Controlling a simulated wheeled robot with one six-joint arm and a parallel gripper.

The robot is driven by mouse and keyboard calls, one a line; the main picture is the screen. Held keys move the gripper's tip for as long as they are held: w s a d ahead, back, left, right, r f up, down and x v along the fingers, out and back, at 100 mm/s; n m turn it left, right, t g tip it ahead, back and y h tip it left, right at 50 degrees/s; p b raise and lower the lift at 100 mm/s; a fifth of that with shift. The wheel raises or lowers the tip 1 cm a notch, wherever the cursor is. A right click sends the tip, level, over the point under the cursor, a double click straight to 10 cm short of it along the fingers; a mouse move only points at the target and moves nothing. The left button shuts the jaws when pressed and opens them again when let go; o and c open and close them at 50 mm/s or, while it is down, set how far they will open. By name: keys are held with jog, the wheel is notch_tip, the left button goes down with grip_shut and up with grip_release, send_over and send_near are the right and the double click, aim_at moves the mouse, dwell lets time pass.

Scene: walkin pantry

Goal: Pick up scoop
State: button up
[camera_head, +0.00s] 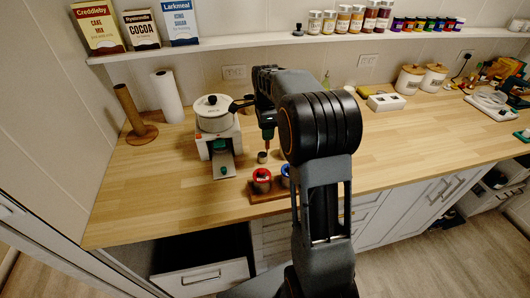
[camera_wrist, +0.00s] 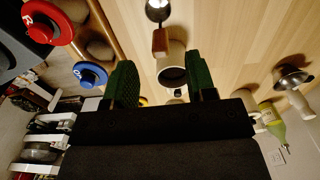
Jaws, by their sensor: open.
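What appears to be the scoop has a round metal head (camera_wrist: 158,10) and a short brown handle (camera_wrist: 160,42), at the top middle of the wrist view. The handle meets the rim of a pale cup (camera_wrist: 172,58) with a dark opening; I cannot tell whether it stands inside or beside it. The cup is small in the head view (camera_head: 262,157), with a reddish-brown piece (camera_head: 267,145) above it. My gripper (camera_wrist: 163,85) is open, its green fingers apart and nothing seen held between them. The cup lies between the fingers in the picture; the exact distance is unclear.
A white pot (camera_head: 213,115) stands on a stand to the left. The counter's left front (camera_head: 150,200) is clear.

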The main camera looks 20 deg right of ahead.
jog(key=shift+f+p, duration=0.4)
jog(key=shift+f, duration=2.25)
grip_shut()
